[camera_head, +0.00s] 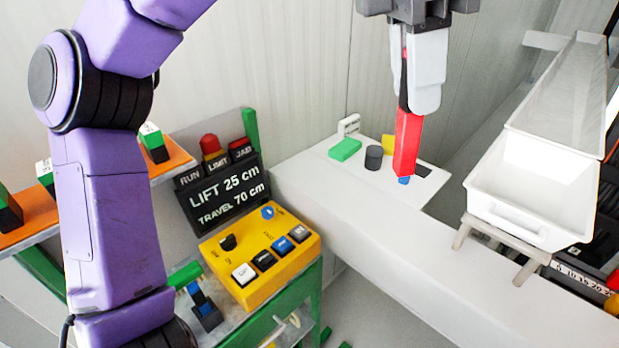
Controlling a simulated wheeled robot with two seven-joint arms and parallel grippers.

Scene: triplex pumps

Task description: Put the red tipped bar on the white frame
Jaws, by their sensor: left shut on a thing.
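My left gripper (424,75) comes down from the top and is shut on an upright red bar (408,142). A dark part of the bar shows between the pale fingers; its upper end is hidden. A small blue piece (404,180) shows at the bar's lower end. The bar's foot is over a white plate (350,176), and I cannot tell if it touches. A small white upright frame (348,125) stands at the back of this plate, left of the bar. My right gripper is not in view.
A green block (345,149), a dark cylinder (374,157), a yellow block (389,145) and a dark flat piece (423,171) crowd the plate. A white tray (535,192) stands right. A yellow button box (260,256) and a black sign (222,187) are left.

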